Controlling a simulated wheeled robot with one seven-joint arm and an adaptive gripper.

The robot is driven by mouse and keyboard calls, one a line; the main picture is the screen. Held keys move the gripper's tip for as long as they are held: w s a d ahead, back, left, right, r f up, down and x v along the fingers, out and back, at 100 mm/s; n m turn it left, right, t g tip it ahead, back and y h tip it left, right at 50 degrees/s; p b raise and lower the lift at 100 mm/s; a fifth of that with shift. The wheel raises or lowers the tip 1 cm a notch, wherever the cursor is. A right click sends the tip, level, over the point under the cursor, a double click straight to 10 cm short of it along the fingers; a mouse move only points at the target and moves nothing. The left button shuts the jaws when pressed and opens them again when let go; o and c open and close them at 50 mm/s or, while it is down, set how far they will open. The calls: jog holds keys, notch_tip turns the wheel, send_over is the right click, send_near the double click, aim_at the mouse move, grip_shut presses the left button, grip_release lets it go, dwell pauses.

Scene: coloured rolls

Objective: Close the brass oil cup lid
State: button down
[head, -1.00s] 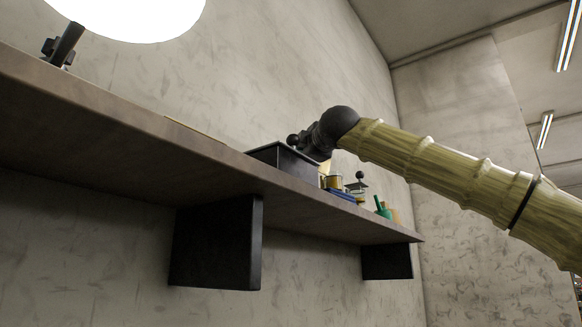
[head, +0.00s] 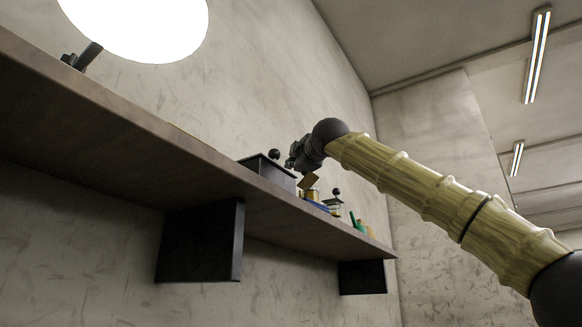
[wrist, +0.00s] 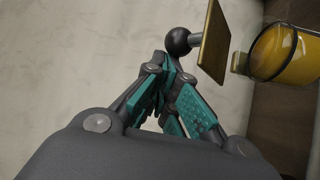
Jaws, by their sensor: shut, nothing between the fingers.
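The brass oil cup (head: 312,194) stands on the shelf, right of a dark box. Its brass lid (head: 309,181) is raised and tilted above it. In the wrist view the lid is a flat brass plate (wrist: 214,42) seen nearly edge-on, standing open beside the yellow-brass cup (wrist: 284,52). A dark ball knob (wrist: 181,41) is on the lid's outer face. My gripper (wrist: 168,66) is shut and empty, its teal fingertips just below the knob in the picture, apparently with a small gap. In the head view my gripper (head: 292,164) is just left of and above the lid.
The dark knobbed box (head: 267,173) sits close left of the cup. A small jar with a black ball top (head: 334,204), a blue item (head: 317,205) and a green item (head: 356,223) stand nearby to the right. The shelf (head: 130,125) is narrow, against the wall.

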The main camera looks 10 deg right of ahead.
jog(key=v, duration=1.2)
jog(key=shift+s+d, duration=0.3)
jog(key=shift+d, duration=0.05)
jog(key=shift+f, duration=0.15)
